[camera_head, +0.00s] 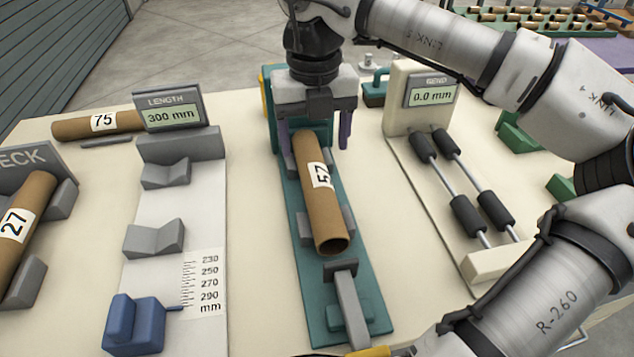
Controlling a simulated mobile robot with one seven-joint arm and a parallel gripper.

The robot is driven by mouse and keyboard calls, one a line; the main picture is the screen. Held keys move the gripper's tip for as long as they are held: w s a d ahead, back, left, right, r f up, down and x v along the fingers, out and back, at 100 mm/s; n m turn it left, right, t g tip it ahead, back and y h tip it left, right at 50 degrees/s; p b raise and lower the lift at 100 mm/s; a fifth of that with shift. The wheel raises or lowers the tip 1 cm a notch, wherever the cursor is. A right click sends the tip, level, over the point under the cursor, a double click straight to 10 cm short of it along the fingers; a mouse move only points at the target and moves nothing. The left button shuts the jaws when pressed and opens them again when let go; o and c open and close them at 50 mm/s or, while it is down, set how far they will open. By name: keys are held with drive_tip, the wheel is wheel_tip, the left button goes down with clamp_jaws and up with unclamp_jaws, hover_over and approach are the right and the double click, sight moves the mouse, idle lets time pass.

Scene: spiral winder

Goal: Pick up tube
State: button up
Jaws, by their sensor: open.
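A brown cardboard tube (321,205) with a white label reading 57 lies lengthwise on a green fixture (361,251) in the middle of the table. My gripper (311,140) is above the far end of this tube, pointing down, with its purple-grey fingers apart, one to each side of the tube. The fingers look open and I cannot tell if they touch it. Another tube (22,226), labelled 27, rests in a cradle at the left. A third tube (96,124), labelled 75, lies at the back left.
A length gauge (176,212) with a 300 mm display and blue stop (133,322) stands left of the fixture. A roller station (412,152) showing 0.0 mm stands right. A grey clamp lever (351,305) is at the fixture's near end. My arm covers the right side.

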sight(315, 170)
wheel_tip(315, 170, down, 8)
drive_tip(key=shift+s+r+p, duration=0.1)
drive_tip(key=shift+p, duration=0.35)
drive_tip(key=c, duration=1.1)
